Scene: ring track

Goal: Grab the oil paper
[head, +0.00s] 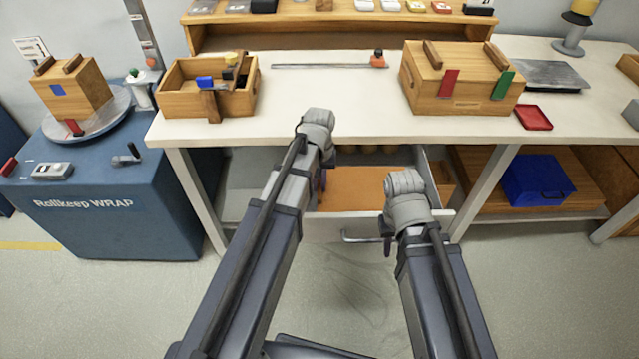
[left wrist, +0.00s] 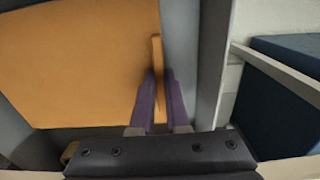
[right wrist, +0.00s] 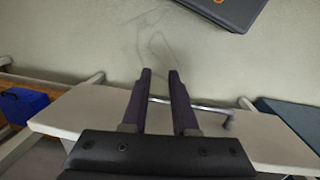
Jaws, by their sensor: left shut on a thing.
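The oil paper (head: 348,190) is a flat orange-brown sheet lying in the open drawer under the workbench. In the left wrist view the paper (left wrist: 80,60) fills the upper left, with a raised strip at its right edge. My left gripper (head: 321,192) reaches into the drawer's left side. In the left wrist view its purple fingers (left wrist: 159,90) are shut on that raised edge. My right gripper (head: 388,245) is at the drawer front by the handle. In the right wrist view its fingers (right wrist: 160,75) are apart with nothing between them.
The pulled-out drawer has a bar handle (right wrist: 200,105) on its white front. On the workbench (head: 330,110) stand an open wooden box (head: 180,103) and a closed wooden box (head: 430,95). A blue wrap station (head: 120,215) is at the left. The floor before the drawer is clear.

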